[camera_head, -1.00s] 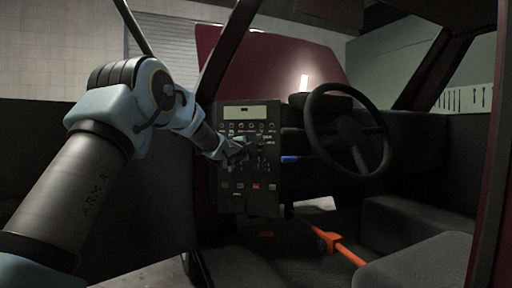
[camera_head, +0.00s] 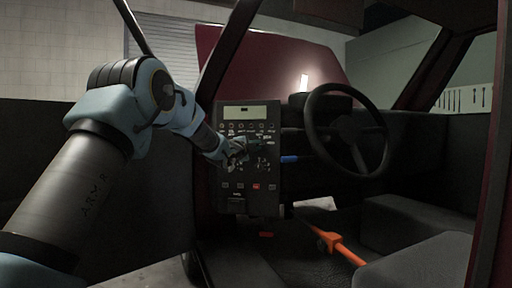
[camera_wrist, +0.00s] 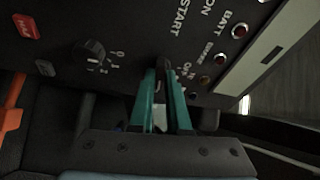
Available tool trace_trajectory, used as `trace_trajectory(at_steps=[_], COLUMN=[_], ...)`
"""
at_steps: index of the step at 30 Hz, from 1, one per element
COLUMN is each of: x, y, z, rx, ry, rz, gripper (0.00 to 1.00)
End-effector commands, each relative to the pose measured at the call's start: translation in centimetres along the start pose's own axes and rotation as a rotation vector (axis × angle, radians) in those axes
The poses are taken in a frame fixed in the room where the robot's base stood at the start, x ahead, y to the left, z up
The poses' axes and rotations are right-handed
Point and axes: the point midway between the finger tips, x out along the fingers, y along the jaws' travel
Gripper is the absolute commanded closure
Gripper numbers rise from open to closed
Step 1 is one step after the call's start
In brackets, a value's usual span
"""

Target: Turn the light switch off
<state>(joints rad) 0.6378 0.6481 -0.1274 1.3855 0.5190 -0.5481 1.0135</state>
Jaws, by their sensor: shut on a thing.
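A dark control panel (camera_head: 250,193) with a pale display, rows of small knobs and white lettering stands left of the steering wheel. My gripper (camera_head: 254,146) is at the panel's upper middle. In the wrist view its two green fingers (camera_wrist: 162,80) are close together, touching or nearly touching the panel, and shut on a small dark switch (camera_wrist: 163,62). The fingers hide most of that switch. Lettering beside it seems to include "OFF". I cannot read a light label for it.
A black rotary knob (camera_wrist: 92,50) and a red button (camera_wrist: 26,26) are on the panel near the fingers. Small indicator lights (camera_wrist: 239,31) line its other side. A steering wheel (camera_head: 318,128) and an orange bar (camera_head: 345,252) lie to the right.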

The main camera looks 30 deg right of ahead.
Motion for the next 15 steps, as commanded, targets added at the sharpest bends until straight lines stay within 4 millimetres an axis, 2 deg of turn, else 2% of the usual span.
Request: trace_trajectory(at_steps=[8, 15], x=[-0.02, -0.02], y=[0.27, 0.5], z=[0.05, 0.06], rx=[-0.074, -0.242], ry=[-0.001, -0.001], rz=[-0.02, -0.066], gripper=[1.0, 1.0])
